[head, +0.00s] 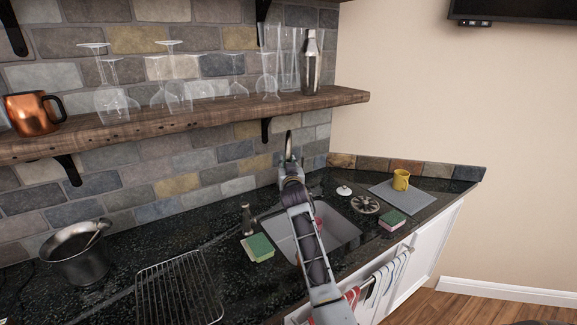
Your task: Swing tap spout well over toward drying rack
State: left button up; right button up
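The tap (289,142) stands at the back of the sink, against the stone wall. Only its upper part shows as a dark, slim upright shape; the rest is hidden behind my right arm. My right gripper (291,172) is at the far end of the arm reaching over the sink, right in front of the tap in the picture. Its fingers are too small and covered to tell whether they are open or touch the spout. The wire drying rack (180,290) lies on the counter left of the sink. My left gripper is not in view.
The sink (340,228) holds something pink. A green-and-yellow sponge (258,247) and a small dark bottle (247,219) stand left of it. A metal pot (78,254) is far left. A shelf (190,118) with glasses hangs above. A yellow mug (401,180) stands on a grey mat right.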

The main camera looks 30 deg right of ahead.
jog(key=o, duration=0.5)
jog(key=shift+w+a, duration=0.15)
jog(key=shift+a, duration=0.15)
jog(key=shift+d, duration=0.15)
jog(key=shift+v, duration=6.1)
jog(key=shift+f, duration=0.1)
